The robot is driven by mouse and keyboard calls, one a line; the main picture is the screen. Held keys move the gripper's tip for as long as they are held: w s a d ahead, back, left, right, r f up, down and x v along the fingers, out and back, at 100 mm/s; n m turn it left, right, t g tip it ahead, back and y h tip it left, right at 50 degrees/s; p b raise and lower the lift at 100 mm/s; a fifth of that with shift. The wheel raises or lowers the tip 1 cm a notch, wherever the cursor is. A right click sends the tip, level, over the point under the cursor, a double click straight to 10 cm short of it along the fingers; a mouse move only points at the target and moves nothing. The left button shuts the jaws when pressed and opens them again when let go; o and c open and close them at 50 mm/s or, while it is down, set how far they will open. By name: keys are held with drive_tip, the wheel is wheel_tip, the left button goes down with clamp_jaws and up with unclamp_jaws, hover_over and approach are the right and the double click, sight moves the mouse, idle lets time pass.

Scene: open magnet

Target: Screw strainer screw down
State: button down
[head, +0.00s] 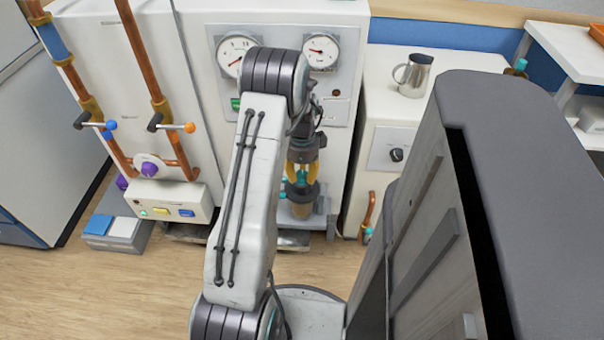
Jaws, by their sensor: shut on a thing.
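My gripper (301,177) points down in front of the white cabinet, right of the middle of my arm. Its yellow fingers are shut on a small teal part, which I take to be the strainer screw (301,179). The screw is mostly hidden between the fingers. Directly below is the strainer (302,193), with a dark collar and a brownish lower body. The screw appears to be at the top of the strainer, but I cannot tell how deep it sits.
Two round gauges (321,51) are on the cabinet panel behind my arm. Copper pipes with valve handles (175,127) run at the left. A metal pitcher (412,75) stands on the white unit at the right. Wooden floor (110,290) is clear at the lower left.

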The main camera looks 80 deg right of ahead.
sight(302, 174)
drive_tip(key=shift+a+f, duration=0.1)
drive_tip(key=shift+f, duration=0.05)
drive_tip(key=c, duration=0.8)
unclamp_jaws()
drive_tip(key=shift+r, duration=0.2)
wheel_tip(302, 174, up, 12)
drive_tip(key=shift+f, duration=0.1)
idle(0.5)
